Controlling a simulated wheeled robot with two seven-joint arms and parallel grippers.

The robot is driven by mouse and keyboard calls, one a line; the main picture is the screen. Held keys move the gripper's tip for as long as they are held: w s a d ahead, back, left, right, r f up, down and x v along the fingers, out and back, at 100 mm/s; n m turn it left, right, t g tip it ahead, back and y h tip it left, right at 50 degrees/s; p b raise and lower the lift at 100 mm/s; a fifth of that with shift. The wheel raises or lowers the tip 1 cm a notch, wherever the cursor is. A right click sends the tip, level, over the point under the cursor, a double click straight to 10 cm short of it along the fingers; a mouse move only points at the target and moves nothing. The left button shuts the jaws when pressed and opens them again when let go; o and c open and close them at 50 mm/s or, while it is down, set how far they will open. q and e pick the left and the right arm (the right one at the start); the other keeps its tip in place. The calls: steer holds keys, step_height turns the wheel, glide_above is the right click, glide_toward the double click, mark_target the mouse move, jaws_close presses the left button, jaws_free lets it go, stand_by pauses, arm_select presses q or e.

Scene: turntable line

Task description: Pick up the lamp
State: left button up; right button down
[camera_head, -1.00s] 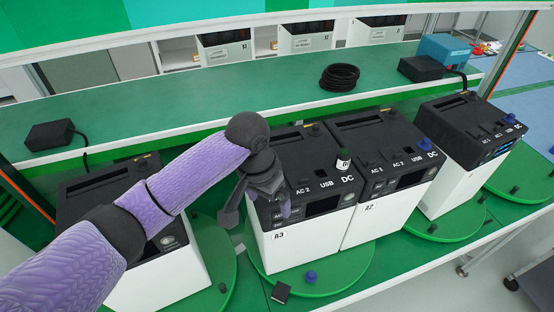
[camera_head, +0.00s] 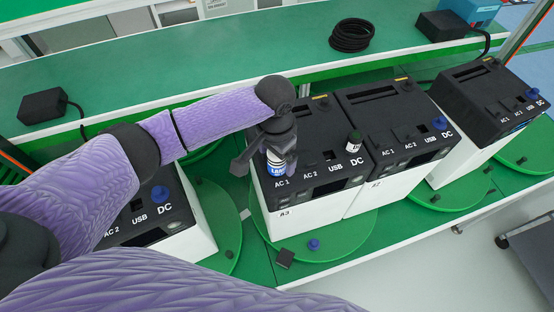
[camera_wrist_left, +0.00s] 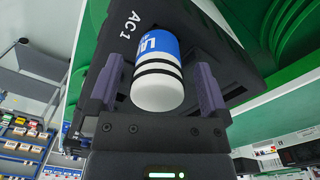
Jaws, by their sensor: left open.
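The lamp is a small cylinder with a white end, black rings and a blue label; it stands at the AC 1 spot on top of the power unit A3 (camera_head: 300,200). In the head view the lamp (camera_head: 274,165) is partly covered by my left gripper (camera_head: 264,168). In the left wrist view the lamp (camera_wrist_left: 157,80) sits between the two open fingers of my left gripper (camera_wrist_left: 158,92), with gaps visible at its sides. My right gripper is not seen.
More power units stand at left and right on green turntables (camera_head: 345,238). A black cable coil (camera_head: 351,35) and black adapters (camera_head: 42,106) lie on the back shelf.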

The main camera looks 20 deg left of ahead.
arm_select(q)
jaws_close()
stand_by(0.4)
